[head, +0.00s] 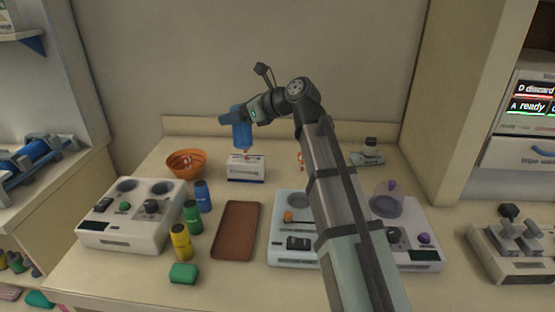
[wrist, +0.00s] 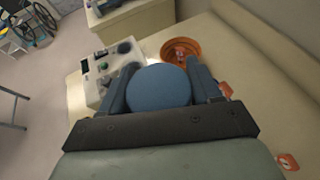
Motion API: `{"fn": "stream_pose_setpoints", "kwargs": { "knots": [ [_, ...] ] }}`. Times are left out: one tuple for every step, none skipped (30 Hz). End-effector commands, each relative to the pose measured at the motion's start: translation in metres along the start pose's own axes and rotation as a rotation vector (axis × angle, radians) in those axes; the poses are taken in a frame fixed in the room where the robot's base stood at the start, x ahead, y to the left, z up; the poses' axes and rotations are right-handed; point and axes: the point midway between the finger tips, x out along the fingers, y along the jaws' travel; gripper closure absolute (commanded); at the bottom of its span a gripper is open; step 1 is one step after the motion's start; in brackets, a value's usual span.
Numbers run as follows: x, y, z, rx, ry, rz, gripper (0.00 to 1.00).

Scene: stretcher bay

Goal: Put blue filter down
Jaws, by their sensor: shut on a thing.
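The blue filter (head: 242,137) is held up in the air above the back of the counter, over a small white box. In the wrist view its round blue top (wrist: 158,88) fills the space between the two fingers. My gripper (head: 238,114) is shut on it; in the wrist view the gripper (wrist: 158,82) has a finger on each side. The filter's underside is hidden in the wrist view. A gap between filter and box top seems small in the head view.
The white box (head: 246,172) stands below, with an orange bowl (head: 178,163) to its left. A brown tray (head: 236,236) lies empty in front. Blue (head: 203,197), green (head: 193,218) and yellow (head: 181,243) bottles stand left of it. Devices (head: 130,232) flank the tray.

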Motion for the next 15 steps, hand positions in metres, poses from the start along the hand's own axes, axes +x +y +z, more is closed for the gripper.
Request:
{"fn": "stream_pose_setpoints", "kwargs": {
  "knots": [
    [0.005,-0.022,0.007,0.002,0.000,-0.003,0.72],
    [0.007,-0.032,0.008,0.003,0.001,-0.004,0.72],
    [0.010,-0.048,0.010,0.005,0.001,-0.006,0.72],
    [0.012,-0.060,0.011,0.006,0.001,-0.008,0.72],
    [0.014,-0.073,0.013,0.006,0.001,-0.010,0.72],
    [0.016,-0.090,0.015,0.007,0.002,-0.012,0.72],
    [0.018,-0.103,0.015,0.008,0.002,-0.014,0.72],
    [0.020,-0.117,0.015,0.008,0.002,-0.016,0.72],
    [0.022,-0.135,0.016,0.010,0.002,-0.017,0.72],
    [0.023,-0.147,0.017,0.011,0.001,-0.019,0.72],
    [0.024,-0.160,0.017,0.011,0.001,-0.021,0.72],
    [0.025,-0.177,0.016,0.011,0.001,-0.023,0.72],
    [0.026,-0.188,0.015,0.012,0.001,-0.024,0.72],
    [0.027,-0.199,0.015,0.013,0.001,-0.026,0.72],
    [0.028,-0.212,0.014,0.013,0.000,-0.027,0.72]
  ]
}}
